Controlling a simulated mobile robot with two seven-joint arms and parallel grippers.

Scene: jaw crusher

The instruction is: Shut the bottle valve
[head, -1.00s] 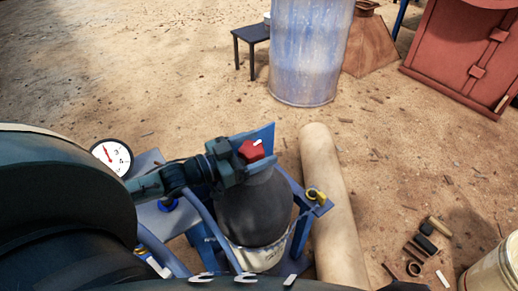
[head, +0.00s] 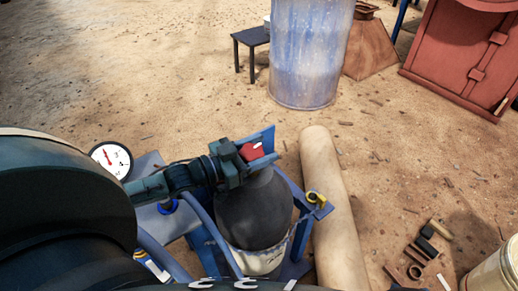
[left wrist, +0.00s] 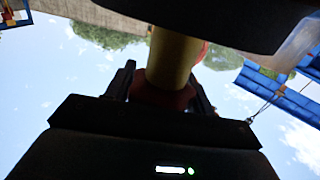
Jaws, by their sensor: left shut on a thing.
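The bottle valve has a red handwheel (head: 251,152) with a white mark, on top of a dark grey bottle (head: 254,212) that stands upright in a blue frame. My left gripper (head: 256,160) reaches in from the left and is shut on the red handwheel. In the left wrist view the gripper's two dark fingers stand on either side of the red handwheel (left wrist: 163,98), with a brass-coloured cylinder (left wrist: 172,58) beyond it. The fingers and palm partly hide the handwheel. My right gripper is not in view.
A round white gauge (head: 111,160) with a red needle is left of the bottle. A yellow fitting (head: 315,198) sits on the blue frame (head: 326,209) at right. A pale roll (head: 333,205) lies beside it. A blue drum (head: 308,55) stands behind on open sandy ground.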

